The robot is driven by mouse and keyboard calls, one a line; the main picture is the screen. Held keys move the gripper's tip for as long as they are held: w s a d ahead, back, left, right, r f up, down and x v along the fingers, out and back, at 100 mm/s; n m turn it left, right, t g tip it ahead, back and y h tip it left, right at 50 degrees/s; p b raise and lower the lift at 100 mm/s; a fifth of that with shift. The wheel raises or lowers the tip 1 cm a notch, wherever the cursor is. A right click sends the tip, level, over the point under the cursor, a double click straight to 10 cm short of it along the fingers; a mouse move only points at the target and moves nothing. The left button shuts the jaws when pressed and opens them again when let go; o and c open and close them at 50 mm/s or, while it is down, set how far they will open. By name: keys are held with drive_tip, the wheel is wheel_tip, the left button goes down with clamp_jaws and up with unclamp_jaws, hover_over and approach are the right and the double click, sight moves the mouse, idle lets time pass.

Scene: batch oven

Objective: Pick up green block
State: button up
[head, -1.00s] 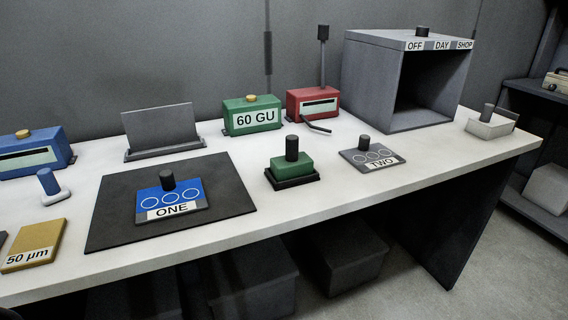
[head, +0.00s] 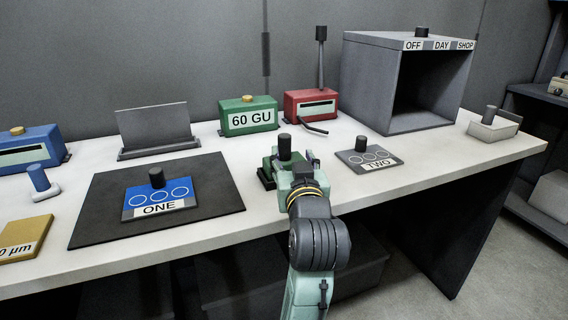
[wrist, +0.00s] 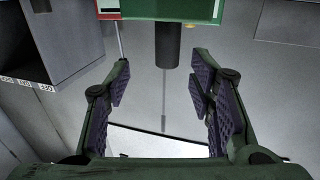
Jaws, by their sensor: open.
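The green block (head: 268,163) sits in a black base near the front of the white bench, its upright black handle (head: 284,147) standing above it. My gripper (head: 297,167) is at its near side and hides much of the block in the head view. In the wrist view my open gripper (wrist: 160,85) has its padded fingers spread left and right. The dark handle (wrist: 167,45) lines up with the gap between them, around or just beyond the fingertips. Neither finger appears to touch it. How much green at the wrist view's top edge is the block is unclear.
The grey TWO plate (head: 369,160) lies close to the right. The ONE plate (head: 160,197) rests on a dark mat (head: 95,222) to the left. The green 60 GU box (head: 248,118) and the red box (head: 311,104) with its lever stand behind. A grey oven (head: 372,75) is back right.

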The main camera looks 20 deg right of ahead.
sight(285, 144)
drive_tip(key=x, duration=0.3)
drive_tip(key=shift+a, duration=0.1)
drive_tip(key=p+x, duration=0.1)
drive_tip(key=x, duration=0.1)
drive_tip(key=a+p+x, duration=0.1)
drive_tip(key=x, duration=0.1)
drive_tip(key=shift+w+d+r, duration=0.15)
drive_tip(key=shift+w, duration=0.1)
drive_tip(key=shift+w+d, duration=0.1)
drive_tip(key=shift+w, duration=0.35)
clamp_jaws()
